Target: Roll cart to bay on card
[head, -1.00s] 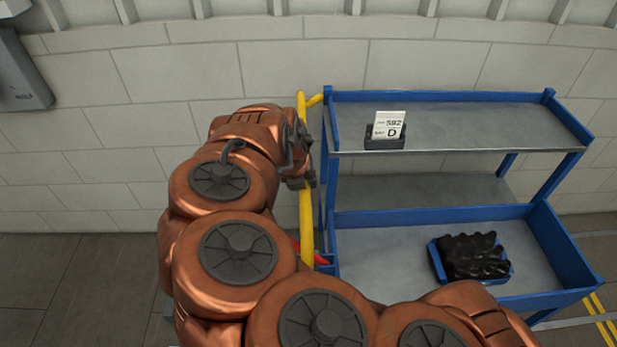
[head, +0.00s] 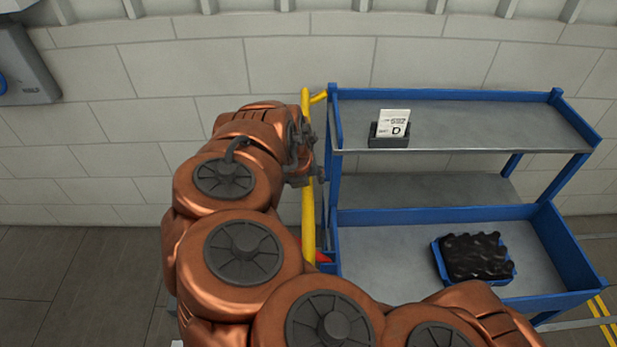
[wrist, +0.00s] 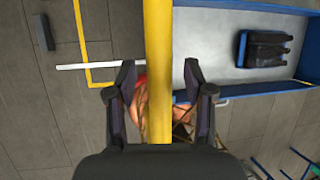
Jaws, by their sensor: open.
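The blue cart (head: 450,213) stands against the wall, with grey shelves and a yellow upright handle (head: 308,200) at its left end. A white card (head: 394,123) with a large D and a number stands in a dark holder on the top shelf. My gripper (head: 312,160) is at the handle's upper part, partly hidden behind my arm in the head view. In the wrist view, the open gripper (wrist: 160,88) has the yellow handle (wrist: 158,50) between its two fingers, with a gap visible on both sides.
A blue crate (head: 437,262) of dark items sits on the cart's lower shelf. Yellow floor lines (head: 604,318) show at the lower right. A grey wall box (head: 28,65) hangs at the upper left. Open floor (head: 70,280) lies left of the cart.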

